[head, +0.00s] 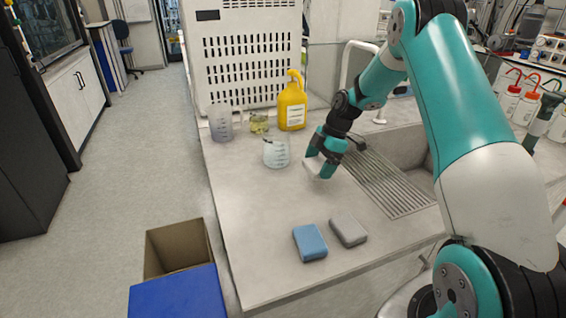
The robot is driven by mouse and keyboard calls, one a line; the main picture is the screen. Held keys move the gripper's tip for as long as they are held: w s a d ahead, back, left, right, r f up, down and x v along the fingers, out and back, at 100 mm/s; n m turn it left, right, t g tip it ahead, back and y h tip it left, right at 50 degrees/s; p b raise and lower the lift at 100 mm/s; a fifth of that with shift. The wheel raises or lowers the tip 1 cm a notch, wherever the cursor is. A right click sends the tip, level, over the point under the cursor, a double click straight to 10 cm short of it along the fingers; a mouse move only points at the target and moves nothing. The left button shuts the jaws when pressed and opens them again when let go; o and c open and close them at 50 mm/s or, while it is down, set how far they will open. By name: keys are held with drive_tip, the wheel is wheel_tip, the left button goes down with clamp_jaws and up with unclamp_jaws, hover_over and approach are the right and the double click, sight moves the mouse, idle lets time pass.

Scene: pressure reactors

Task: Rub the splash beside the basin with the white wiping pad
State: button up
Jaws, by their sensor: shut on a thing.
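My gripper (320,169) is shut on a white wiping pad (314,164). It holds the pad low at the worktop, left of the ribbed drainboard and the basin (408,147). The fingers hide part of the pad, and I cannot tell for certain whether it touches the surface. I cannot make out the splash; it may be hidden under the pad or the gripper.
A blue pad (310,242) and a grey pad (348,230) lie near the front edge of the worktop (252,215). Beakers (276,151) and a yellow bottle (292,104) stand behind. An open cardboard box (178,248) is on the floor at left.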

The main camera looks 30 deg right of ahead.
drive_tip(key=shift+r+p, duration=0.95)
drive_tip(key=shift+r, duration=0.95)
